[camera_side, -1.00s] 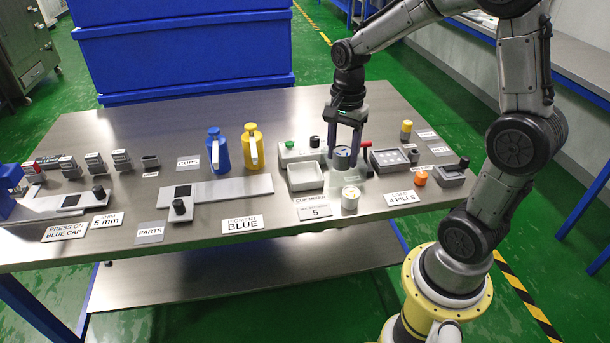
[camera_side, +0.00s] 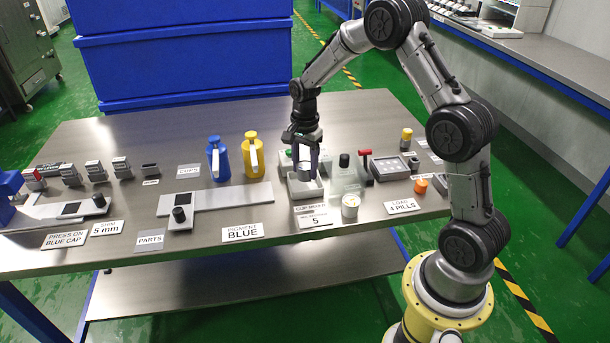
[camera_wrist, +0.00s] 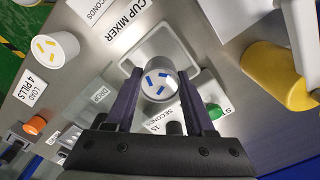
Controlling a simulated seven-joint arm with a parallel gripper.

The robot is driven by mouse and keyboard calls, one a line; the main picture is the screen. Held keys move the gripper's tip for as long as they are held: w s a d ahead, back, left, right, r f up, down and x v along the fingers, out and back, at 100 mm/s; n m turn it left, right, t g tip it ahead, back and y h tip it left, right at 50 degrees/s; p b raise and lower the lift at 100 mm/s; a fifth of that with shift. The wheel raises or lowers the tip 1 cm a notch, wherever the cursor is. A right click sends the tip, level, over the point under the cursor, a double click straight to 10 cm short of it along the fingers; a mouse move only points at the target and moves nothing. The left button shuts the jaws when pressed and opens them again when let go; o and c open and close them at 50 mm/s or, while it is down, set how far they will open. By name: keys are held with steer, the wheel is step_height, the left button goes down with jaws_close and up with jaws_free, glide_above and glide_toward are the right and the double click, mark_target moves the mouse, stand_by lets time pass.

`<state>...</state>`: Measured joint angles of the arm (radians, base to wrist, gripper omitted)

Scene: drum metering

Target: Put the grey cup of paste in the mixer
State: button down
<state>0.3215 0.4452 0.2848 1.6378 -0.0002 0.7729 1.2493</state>
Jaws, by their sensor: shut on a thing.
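My gripper (camera_side: 305,160) is shut on the grey cup (camera_side: 304,173), at the mixer's square well. In the wrist view the cup (camera_wrist: 160,84) sits upright between the two fingers of my gripper (camera_wrist: 158,92), with several short blue strips on its pale top. The cup mixer (camera_side: 305,191) is a light grey block with a square recess, and it also shows in the wrist view (camera_wrist: 136,58) around the cup. The cup is over or inside the recess; I cannot tell whether its base touches the floor. My fingers hide part of the mixer's back panel.
A white cup with yellow strips (camera_side: 350,207) stands right of the mixer. A green button (camera_wrist: 214,111) is close to one finger. A blue bottle (camera_side: 217,158) and a yellow bottle (camera_side: 253,155) stand to the left. A red-topped lever (camera_side: 365,153) stands to the right.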

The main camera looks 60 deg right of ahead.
mark_target(305, 176)
steer(key=shift+f, duration=1.5)
steer(key=shift+f, duration=0.15)
steer(key=shift+c, duration=1.3)
jaws_free()
